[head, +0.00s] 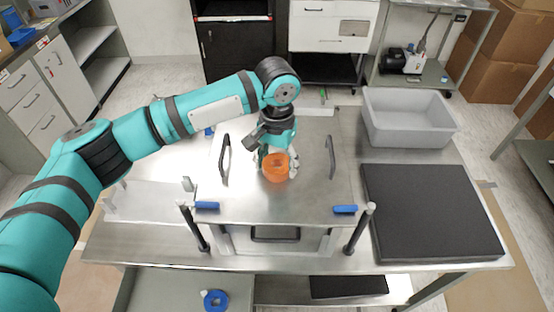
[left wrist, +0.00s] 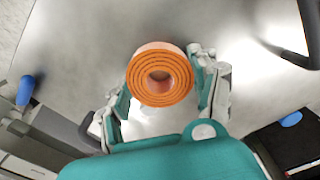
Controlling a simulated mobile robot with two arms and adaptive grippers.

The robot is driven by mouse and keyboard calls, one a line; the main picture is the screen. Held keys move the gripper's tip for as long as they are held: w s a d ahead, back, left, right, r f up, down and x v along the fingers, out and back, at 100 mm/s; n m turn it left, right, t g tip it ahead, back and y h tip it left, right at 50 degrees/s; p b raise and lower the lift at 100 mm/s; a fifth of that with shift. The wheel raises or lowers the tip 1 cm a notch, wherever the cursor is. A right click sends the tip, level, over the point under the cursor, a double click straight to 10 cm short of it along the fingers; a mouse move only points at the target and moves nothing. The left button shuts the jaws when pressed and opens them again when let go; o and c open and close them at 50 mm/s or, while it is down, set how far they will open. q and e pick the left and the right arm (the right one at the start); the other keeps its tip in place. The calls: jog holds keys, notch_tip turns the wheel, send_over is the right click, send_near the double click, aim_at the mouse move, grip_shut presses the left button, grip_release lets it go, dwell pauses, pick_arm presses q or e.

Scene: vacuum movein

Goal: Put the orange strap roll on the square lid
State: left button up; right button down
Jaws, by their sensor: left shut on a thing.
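The orange strap roll (head: 276,168) is a coiled orange band. It also shows in the left wrist view (left wrist: 160,76), where its spiral end faces the camera. My left gripper (head: 277,162) is shut on it, with one finger on each side in the left wrist view (left wrist: 163,90). The square lid (head: 310,190) is a flat metal plate with two black handles, in the middle of the table. The roll is over the middle of the lid, between the handles. I cannot tell whether it touches the lid. My right gripper is not in view.
A grey bin (head: 410,118) stands at the back right of the table. A black foam pad (head: 430,210) lies in front of it. Black posts and blue clamps (head: 345,209) stand at the lid's front corners. A blue ring (head: 215,300) lies on a lower shelf.

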aim_at(277, 163)
pick_arm(q)
jog(key=o, duration=1.2)
jog(key=shift+r+b, duration=0.3)
jog(key=shift+r, duration=0.15)
notch_tip(277, 163, up, 11)
jog(key=b, duration=0.3)
jog(key=shift+r, duration=0.15)
